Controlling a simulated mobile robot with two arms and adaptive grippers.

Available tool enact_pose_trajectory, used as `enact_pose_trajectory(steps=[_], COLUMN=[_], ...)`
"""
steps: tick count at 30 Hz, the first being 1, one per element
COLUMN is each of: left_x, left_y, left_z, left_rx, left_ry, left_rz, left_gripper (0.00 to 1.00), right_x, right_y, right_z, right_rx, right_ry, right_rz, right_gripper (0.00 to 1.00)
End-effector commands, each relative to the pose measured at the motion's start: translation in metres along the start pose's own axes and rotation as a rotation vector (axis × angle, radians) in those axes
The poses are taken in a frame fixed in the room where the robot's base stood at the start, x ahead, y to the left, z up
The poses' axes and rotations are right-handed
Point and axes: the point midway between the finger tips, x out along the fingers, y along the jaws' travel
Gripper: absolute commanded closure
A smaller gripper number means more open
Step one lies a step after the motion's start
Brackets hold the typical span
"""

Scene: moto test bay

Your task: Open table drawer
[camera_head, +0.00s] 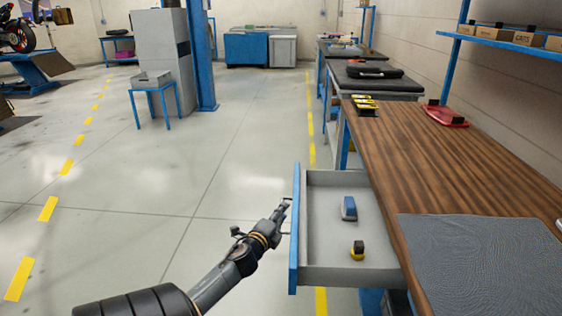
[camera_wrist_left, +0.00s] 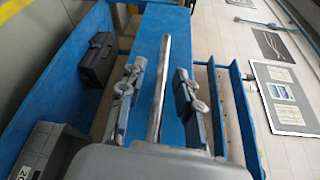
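The table drawer (camera_head: 330,274) is pulled out to the left from under the wooden workbench (camera_head: 420,150). Its blue front (camera_head: 295,250) faces my left arm. Inside lie a blue-and-grey object (camera_head: 349,208) and a small yellow-and-black object (camera_head: 357,250). My left gripper (camera_head: 281,209) is at the outer side of the drawer front. In the left wrist view, the gripper's fingers (camera_wrist_left: 160,103) are apart, one on each side of the grey bar handle (camera_wrist_left: 163,70), with visible gaps. The blue drawer front (camera_wrist_left: 146,48) is behind it. My right gripper is in neither view.
A grey mat (camera_head: 480,262) covers the bench's near end. Yellow-and-black items (camera_head: 364,103) and a red item (camera_head: 445,115) lie farther back. The floor (camera_head: 200,190) left of the drawer is clear. The left wrist view shows a dark toolbox (camera_wrist_left: 97,62) on a blue shelf.

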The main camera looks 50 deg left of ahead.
Motion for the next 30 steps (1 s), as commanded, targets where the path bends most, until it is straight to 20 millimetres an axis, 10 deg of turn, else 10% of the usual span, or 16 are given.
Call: enact_pose_trajectory(steps=[18, 30], left_x=[-0.103, -0.12], left_y=[0.001, 0.001], left_z=[0.0, 0.0], left_rx=[-0.001, 0.001], left_ry=[0.0, -0.001], left_rz=[0.002, 0.001], left_gripper=[0.66, 0.66], right_x=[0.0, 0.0], right_y=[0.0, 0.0], right_z=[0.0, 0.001], right_rx=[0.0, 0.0], right_ry=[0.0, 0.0], right_rz=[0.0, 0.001], right_gripper=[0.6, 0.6])
